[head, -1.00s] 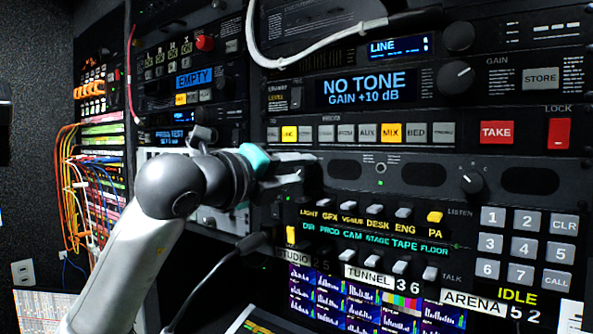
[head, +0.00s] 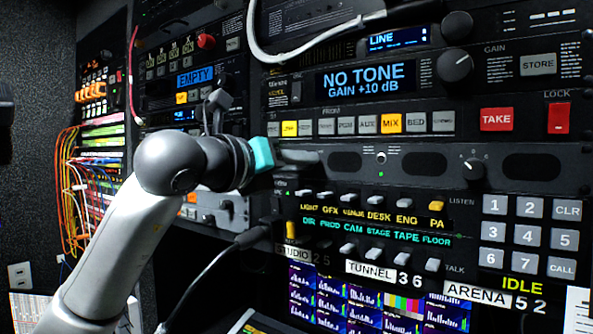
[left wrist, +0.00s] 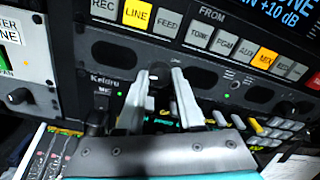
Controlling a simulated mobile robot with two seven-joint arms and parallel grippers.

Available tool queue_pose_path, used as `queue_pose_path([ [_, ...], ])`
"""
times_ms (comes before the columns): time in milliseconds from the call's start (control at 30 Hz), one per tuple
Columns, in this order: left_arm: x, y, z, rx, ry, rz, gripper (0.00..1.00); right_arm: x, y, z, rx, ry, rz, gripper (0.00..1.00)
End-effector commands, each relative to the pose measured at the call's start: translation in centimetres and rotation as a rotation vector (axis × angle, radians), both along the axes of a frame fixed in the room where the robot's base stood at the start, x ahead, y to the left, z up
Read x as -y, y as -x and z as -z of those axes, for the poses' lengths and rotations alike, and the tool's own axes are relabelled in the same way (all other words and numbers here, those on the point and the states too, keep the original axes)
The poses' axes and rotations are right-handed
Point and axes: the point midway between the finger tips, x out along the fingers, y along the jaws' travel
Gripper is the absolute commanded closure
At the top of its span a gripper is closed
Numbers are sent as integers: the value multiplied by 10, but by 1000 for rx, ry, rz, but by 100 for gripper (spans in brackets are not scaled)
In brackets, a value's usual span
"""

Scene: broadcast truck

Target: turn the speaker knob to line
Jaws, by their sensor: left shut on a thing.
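My left gripper (head: 308,158) reaches to the left part of the dark panel with oval speaker grilles (head: 345,164) in the head view. There its fingers show edge-on and hide what they hold. In the left wrist view the two grey fingers of the left gripper (left wrist: 160,74) stand either side of a small dark knob (left wrist: 158,76) between two oval grilles, shut on it. The knob's pointer and most of its marks are hidden or too small to read. My right gripper is in neither view.
Another black knob (head: 474,169) is at the right of the same panel. Above it runs a row of buttons with MIX (head: 390,123) lit; below are small key switches (head: 378,200). A black cable (head: 215,262) hangs under my arm. A white cable (head: 290,55) loops above.

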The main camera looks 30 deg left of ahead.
Motion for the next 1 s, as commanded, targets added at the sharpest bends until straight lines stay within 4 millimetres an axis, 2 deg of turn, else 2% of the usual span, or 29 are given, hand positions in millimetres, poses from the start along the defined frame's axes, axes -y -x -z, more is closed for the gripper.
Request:
queue_pose_path([
  [1000, -1, 0, -1, 136, -959, -1, 100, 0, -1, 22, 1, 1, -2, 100],
])
